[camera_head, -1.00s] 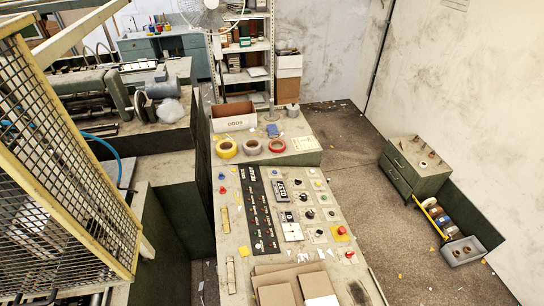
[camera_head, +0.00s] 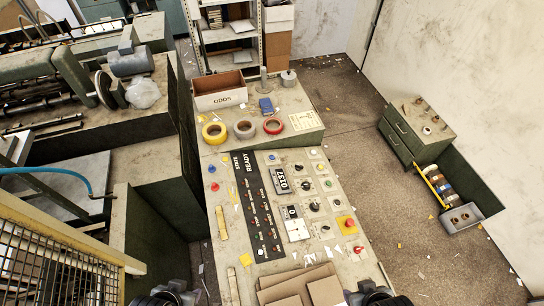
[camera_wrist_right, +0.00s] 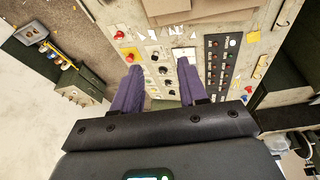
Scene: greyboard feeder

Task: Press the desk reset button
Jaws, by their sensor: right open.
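The sloping control desk (camera_head: 325,262) carries several buttons, and none has a label I can read as reset. On its left edge are a blue button (camera_head: 212,169) and a red button (camera_head: 215,187). Another blue button (camera_head: 271,157) sits near the top of the panel. At right are a red mushroom button on a yellow base (camera_head: 349,224) and a smaller red button (camera_head: 358,249). My left gripper (camera_head: 167,293) shows only partly at the bottom edge; its fingers are unclear. My right gripper (camera_head: 375,293) is low at right; its purple fingers (camera_wrist_right: 158,80) are apart and empty above the desk.
Cardboard sheets (camera_head: 298,287) lie on the desk's near end. Tape rolls (camera_head: 245,130) and an ODDS box (camera_head: 219,91) stand behind the panel. A yellow mesh guard (camera_head: 60,265) is at left. A green cabinet (camera_head: 415,130) stands on the floor at right.

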